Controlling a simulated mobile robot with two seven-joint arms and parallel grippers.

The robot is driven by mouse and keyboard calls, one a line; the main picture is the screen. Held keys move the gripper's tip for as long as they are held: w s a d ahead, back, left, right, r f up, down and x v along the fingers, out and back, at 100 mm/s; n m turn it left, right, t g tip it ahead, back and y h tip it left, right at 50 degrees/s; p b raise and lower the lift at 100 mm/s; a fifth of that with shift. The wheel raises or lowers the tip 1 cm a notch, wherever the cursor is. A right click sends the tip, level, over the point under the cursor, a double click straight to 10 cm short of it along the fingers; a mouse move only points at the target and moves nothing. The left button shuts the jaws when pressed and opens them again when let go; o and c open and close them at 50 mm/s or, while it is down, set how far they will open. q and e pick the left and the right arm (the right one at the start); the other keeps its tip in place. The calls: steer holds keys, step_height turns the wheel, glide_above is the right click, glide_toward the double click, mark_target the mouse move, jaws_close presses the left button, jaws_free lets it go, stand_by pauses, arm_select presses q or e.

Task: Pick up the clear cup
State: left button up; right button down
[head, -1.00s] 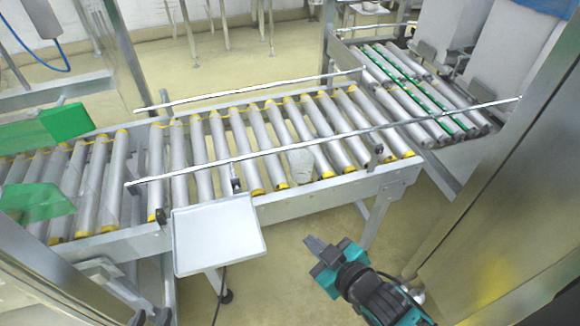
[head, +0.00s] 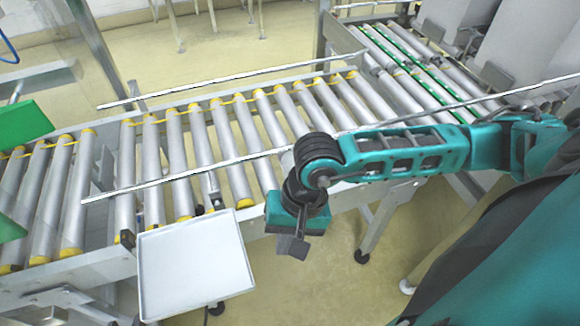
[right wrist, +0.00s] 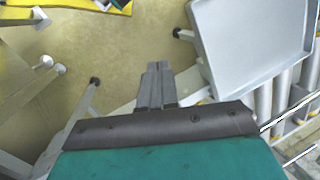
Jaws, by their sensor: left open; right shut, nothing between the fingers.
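A pale, translucent shape that looks like the clear cup (head: 286,160) shows as a small patch on the conveyor rollers in the head view. Most of it is hidden behind my right arm. My right gripper (head: 291,247) points down just in front of the conveyor's near rail, below the cup in the picture and apart from it. In the right wrist view its fingers (right wrist: 157,68) are together with nothing between them. I do not see the cup in the right wrist view. My left gripper is not in view.
The roller conveyor (head: 165,165) runs across the head view, with thin guide rails (head: 190,179) above it. A grey tray (head: 195,268) juts out at its near side, left of my right gripper. Green flaps (head: 18,128) stand at the left.

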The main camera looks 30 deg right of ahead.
steer(key=w+d+n+t+h, duration=0.2)
steer(key=w+d+n+h, duration=0.15)
steer(key=d, duration=0.45)
steer(key=shift+m+h, duration=0.25)
steer(key=shift+m, duration=0.2)
steer(key=w+d, duration=0.1)
steer(key=w, duration=0.3)
steer(key=w+d, duration=0.1)
steer(key=w, duration=0.2)
steer(key=w+d, duration=0.1)
steer(key=w, duration=0.3)
steer(key=shift+w, duration=0.3)
steer(key=shift+s+f+b, duration=0.15)
steer(key=shift+f+b, duration=0.35)
steer(key=shift+f, duration=0.3)
steer(key=shift+s, duration=0.1)
